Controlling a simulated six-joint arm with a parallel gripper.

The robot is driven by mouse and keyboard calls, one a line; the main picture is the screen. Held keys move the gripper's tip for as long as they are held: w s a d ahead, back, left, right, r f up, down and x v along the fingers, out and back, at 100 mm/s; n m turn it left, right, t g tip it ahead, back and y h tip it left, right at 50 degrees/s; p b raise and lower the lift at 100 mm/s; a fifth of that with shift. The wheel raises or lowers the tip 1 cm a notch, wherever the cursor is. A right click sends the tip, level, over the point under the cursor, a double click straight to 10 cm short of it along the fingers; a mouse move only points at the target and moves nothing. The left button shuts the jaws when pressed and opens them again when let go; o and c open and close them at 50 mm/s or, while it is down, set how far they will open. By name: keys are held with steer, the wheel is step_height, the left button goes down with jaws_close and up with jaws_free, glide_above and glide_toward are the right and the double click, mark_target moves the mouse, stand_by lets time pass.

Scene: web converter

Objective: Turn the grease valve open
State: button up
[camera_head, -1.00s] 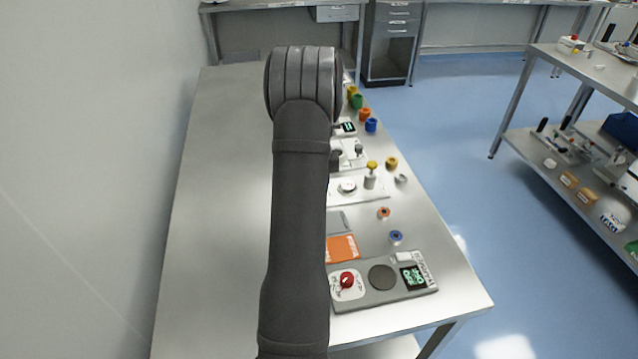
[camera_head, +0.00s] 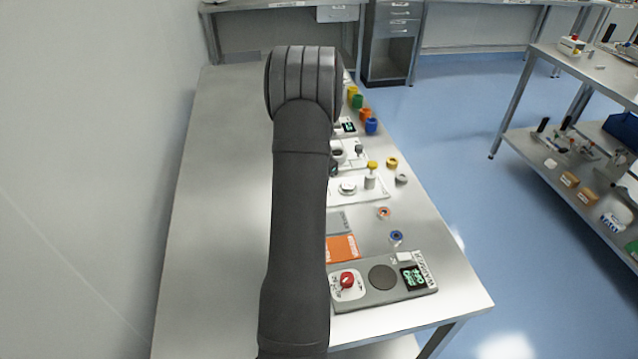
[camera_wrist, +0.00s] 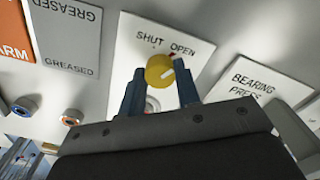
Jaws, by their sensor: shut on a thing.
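The grease valve is a yellow round knob (camera_wrist: 160,70) above a white plate (camera_wrist: 127,60) marked SHUT and OPEN. A pale mark shows on the right part of the knob's top. A small red mark lies on the plate between the knob and OPEN. In the wrist view my gripper (camera_wrist: 158,80) has a finger on each side of the knob and is shut on it. In the head view the knob (camera_head: 372,165) tops a grey post on the plate (camera_head: 378,193). My arm hides most of the gripper there.
A grey GREASED card (camera_wrist: 70,38) and an orange card (camera_wrist: 14,35) lie left of the plate in the wrist view. The BEARING PRESS card (camera_wrist: 254,80) is to its right. Several coloured rings line the table's right edge. The table left of my arm is bare.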

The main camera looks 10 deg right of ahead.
steer(key=shift+m, duration=0.8)
steer(key=o, duration=1)
steer(key=shift+r, duration=0.1)
step_height(320, 180, up, 17)
steer(key=shift+r, duration=0.15)
step_height(320, 180, down, 18)
steer(key=shift+r, duration=0.25)
